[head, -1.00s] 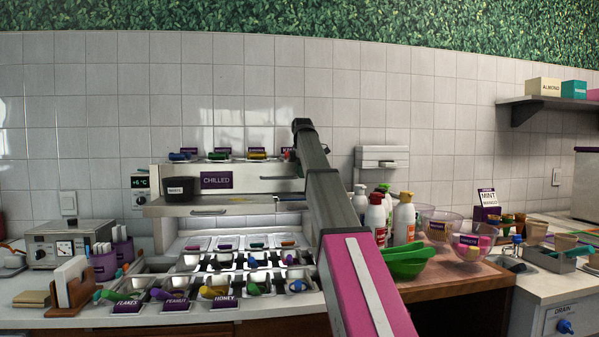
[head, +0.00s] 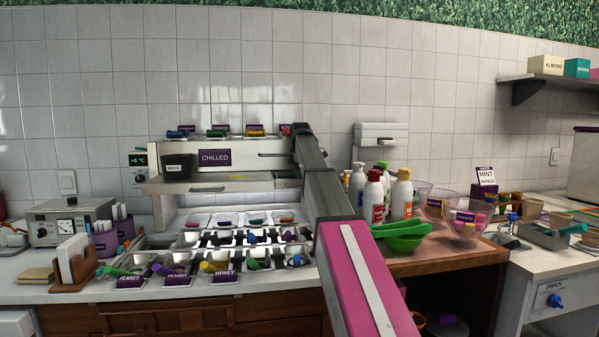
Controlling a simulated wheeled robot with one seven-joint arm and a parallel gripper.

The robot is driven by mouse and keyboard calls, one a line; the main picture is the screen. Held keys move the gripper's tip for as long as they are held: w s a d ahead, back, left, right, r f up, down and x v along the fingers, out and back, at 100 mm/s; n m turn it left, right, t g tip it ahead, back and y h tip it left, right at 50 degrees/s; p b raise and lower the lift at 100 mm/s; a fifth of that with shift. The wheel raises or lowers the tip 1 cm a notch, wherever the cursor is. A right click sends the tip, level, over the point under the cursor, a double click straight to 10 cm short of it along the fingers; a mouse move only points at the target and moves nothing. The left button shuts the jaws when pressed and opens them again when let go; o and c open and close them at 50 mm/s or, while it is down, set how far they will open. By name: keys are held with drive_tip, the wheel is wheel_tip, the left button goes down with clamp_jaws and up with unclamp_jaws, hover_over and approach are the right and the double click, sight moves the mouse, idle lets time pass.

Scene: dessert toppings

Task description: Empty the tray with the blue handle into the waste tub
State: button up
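Several trays in the topping station hold utensils with coloured handles, so I cannot tell which tray is meant. A blue handle (head: 177,133) lies at the left end of the top row. Other blue handles show in the lower wells, one at the middle (head: 253,239) and one at the right (head: 297,260). A small black tub (head: 178,167) with a white label stands on the ledge left of the CHILLED sign; its label is too small to read surely. My arm rises across the middle of the view, and my gripper does not show.
Sauce bottles (head: 373,198), green bowls (head: 402,236) and clear bowls (head: 467,222) crowd the wooden counter to the right. A metal tray (head: 548,238) sits farther right, above a DRAIN panel with a blue knob (head: 556,301). A card holder (head: 75,264) stands front left.

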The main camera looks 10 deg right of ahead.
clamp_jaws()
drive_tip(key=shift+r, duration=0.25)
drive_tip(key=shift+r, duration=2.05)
